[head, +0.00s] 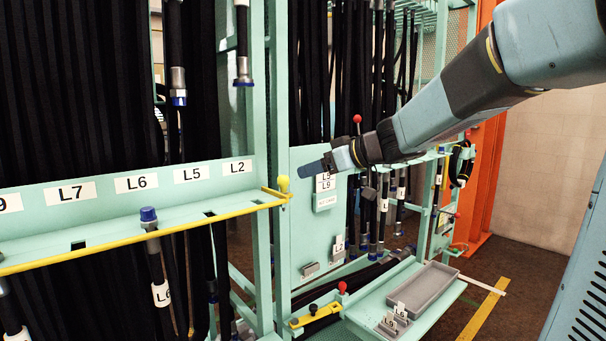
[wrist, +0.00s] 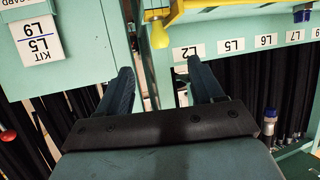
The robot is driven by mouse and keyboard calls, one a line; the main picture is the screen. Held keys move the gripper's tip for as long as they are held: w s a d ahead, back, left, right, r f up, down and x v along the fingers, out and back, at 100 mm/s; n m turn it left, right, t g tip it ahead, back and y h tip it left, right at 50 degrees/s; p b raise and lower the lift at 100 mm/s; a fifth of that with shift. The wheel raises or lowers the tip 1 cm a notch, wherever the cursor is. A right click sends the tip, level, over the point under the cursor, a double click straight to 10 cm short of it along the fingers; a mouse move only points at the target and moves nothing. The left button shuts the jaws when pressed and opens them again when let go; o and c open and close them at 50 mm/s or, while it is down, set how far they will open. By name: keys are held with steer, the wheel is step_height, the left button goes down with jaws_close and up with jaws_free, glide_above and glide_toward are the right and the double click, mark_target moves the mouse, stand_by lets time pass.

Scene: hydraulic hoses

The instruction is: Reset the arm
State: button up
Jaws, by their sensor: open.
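My arm reaches in from the upper right in the head view. My gripper (head: 314,169) is in front of the teal panel with the kit card (head: 326,192), left of the arm's wrist. In the wrist view my gripper (wrist: 165,82) shows two dark blue fingers spread apart with nothing between them. The kit card (wrist: 36,42) reads KIT L5 L9 there, left of the fingers. The labelled shelf (wrist: 240,45) with L2, L5, L6 and L7 is to the right of the fingers.
The labelled shelf (head: 105,215) has a yellow front rail ending in a yellow knob (head: 283,184). One hose with a blue cap (head: 149,214) stands in it. A grey tray (head: 421,289) sits on a lower teal table. Hanging hoses crowd the racks. Brown floor is clear at right.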

steer(key=shift+s+d+r, duration=0.2)
steer(key=shift+s+d, duration=0.2)
steer(key=d+r+m+t+h, duration=0.5)
steer(key=d+t+h, duration=0.1)
steer(key=d, duration=0.3)
steer(key=s+d+f+m+h, duration=0.3)
steer(key=s+d+m+h, duration=0.15)
steer(key=s+d, duration=0.2)
steer(key=s+a+f+g, duration=0.1)
steer(key=s+f+g, duration=0.3)
steer(key=s, duration=0.6)
steer(key=s+a+f+g, duration=0.2)
steer(key=s+f+g, duration=0.3)
steer(key=s+f, duration=0.4)
steer(key=shift+s, duration=0.45)
